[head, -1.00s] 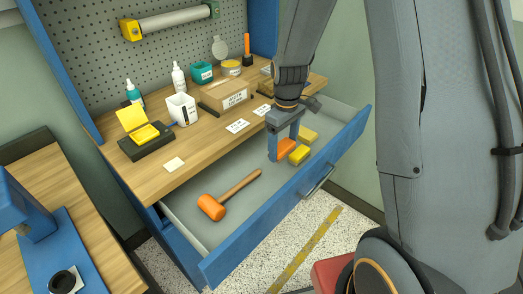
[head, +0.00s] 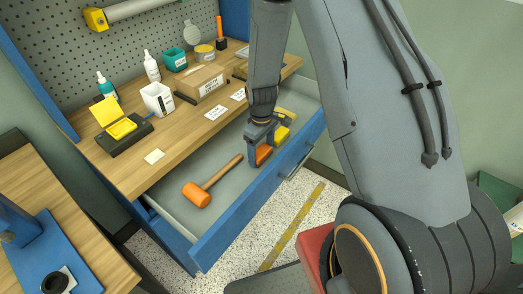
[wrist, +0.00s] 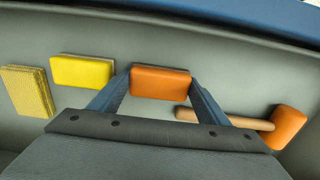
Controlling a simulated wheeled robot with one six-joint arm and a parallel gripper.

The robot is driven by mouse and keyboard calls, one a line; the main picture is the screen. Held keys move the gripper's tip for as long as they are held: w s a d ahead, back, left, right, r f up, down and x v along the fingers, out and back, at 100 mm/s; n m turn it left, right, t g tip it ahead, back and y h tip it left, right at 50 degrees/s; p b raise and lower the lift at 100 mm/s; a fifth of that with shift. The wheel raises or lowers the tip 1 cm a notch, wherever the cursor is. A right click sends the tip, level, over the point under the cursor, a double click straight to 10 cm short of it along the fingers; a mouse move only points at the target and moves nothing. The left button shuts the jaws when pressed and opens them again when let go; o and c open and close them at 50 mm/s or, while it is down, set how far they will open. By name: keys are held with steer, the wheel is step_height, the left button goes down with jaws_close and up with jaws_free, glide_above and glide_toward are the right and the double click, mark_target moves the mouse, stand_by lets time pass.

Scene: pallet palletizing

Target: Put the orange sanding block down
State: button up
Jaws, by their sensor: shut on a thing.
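The orange sanding block (wrist: 160,83) is between the two fingers of my gripper (wrist: 158,92) in the wrist view. My gripper is shut on it, inside the open drawer. In the head view the orange block (head: 263,155) shows low between the fingers of my gripper (head: 262,150), at or just above the drawer floor; I cannot tell whether it touches. A yellow block (wrist: 82,71) lies beside it to the left in the wrist view, apart from it.
The drawer (head: 235,200) also holds an orange mallet (head: 197,195) and a yellow textured sponge (wrist: 27,91). The mallet handle (wrist: 225,119) passes close to one finger. The wooden worktop (head: 190,135) carries a box, bottles and cards.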

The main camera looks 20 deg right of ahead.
mark_target(261, 151)
steer(key=shift+f, duration=0.15)
steer(key=shift+f, duration=0.1)
steer(key=o, duration=1.1)
step_height(261, 151, up, 11)
steer(key=b, duration=0.3)
steer(key=s+r+m, duration=0.3)
steer(key=s+r, duration=0.1)
steer(key=s, duration=0.4)
steer(key=s+r+m+t, duration=0.1)
steer(key=s+r+m, duration=0.3)
steer(key=s, duration=0.4)
steer(key=shift+r, duration=0.65)
steer(key=shift+a, duration=0.1)
